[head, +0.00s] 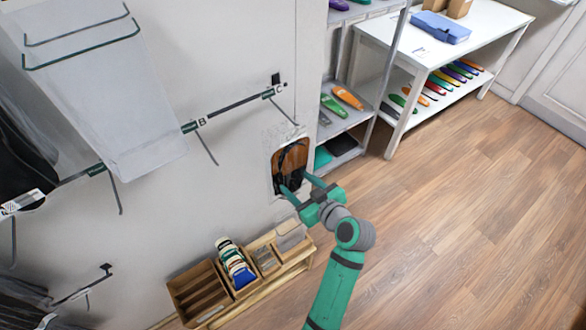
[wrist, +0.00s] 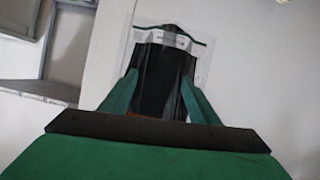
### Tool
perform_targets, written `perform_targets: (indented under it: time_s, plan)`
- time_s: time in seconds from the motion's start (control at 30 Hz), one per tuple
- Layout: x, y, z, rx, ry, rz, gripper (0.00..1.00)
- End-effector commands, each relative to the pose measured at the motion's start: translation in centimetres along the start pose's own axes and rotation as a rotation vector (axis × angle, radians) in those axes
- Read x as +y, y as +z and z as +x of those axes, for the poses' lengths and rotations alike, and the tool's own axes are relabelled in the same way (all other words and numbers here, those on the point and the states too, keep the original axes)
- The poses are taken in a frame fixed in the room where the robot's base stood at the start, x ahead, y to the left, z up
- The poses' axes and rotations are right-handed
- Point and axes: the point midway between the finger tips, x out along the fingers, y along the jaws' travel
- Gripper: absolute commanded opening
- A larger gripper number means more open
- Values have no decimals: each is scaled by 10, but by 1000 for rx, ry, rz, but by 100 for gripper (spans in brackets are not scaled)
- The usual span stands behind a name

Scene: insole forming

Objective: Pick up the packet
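The packet (head: 291,152) is a clear sleeve with brown and black contents, hanging flat against the pale wall panel below the hook marked C. In the wrist view the packet (wrist: 165,48) is straight ahead, with a white strip and a dark curved bar near its top. My gripper (head: 294,183) is at the packet's lower part. Its two green fingers are spread apart, one on each side of the black contents in the wrist view (wrist: 160,78). I cannot tell whether the fingertips touch the packet. Its lower end is hidden behind my gripper.
A wooden box with compartments (head: 205,292) stands below, holding several coloured pieces (head: 235,263). Metal hooks (head: 205,148) stick out of the panel to the left, near a large pale hanging bag (head: 100,85). A shelf unit (head: 352,122) stands right of the panel. Floor (head: 470,190) to the right is clear.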

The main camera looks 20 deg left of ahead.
Motion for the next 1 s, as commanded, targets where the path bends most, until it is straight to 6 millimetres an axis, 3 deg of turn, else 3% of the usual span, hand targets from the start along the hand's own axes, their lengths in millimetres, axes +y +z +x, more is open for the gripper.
perform_targets:
  time_s: [0.37, 0.57, 0.77, 1.0]
  plan:
    - [0, -2, -1, 1, 1, 0, 31]
    - [2, -14, -6, 2, 1, -3, 31]
    - [1, -3, -32, 0, 3, 2, 31]
    - [0, 16, -78, -1, 5, 2, 31]
